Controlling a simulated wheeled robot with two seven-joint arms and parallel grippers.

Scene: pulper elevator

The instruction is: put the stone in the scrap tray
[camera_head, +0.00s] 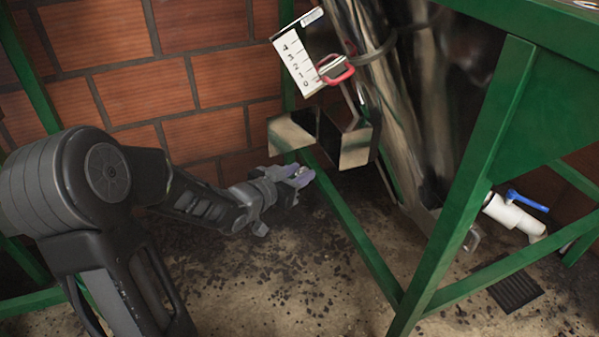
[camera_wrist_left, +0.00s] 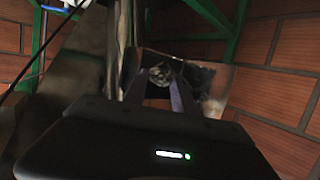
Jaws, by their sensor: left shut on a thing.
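My left gripper (camera_head: 299,177) is low in front of the brick wall, just below and left of a metal box-like chute (camera_head: 357,148). In the left wrist view its two fingers (camera_wrist_left: 159,88) are closed on a small, dark, rounded stone (camera_wrist_left: 160,73) at their tips. In the head view I cannot clearly make out the stone between the fingers. A shiny metal opening shows behind the stone in the wrist view (camera_wrist_left: 215,76). I cannot identify a scrap tray with certainty in either view. My right gripper is not in view.
A green steel frame (camera_head: 452,190) with slanted legs stands at the right. A numbered white scale (camera_head: 298,62) with a red handle (camera_head: 336,70) hangs above the chute. A white pipe with a blue valve (camera_head: 527,199) is at the right. Dark bits litter the floor.

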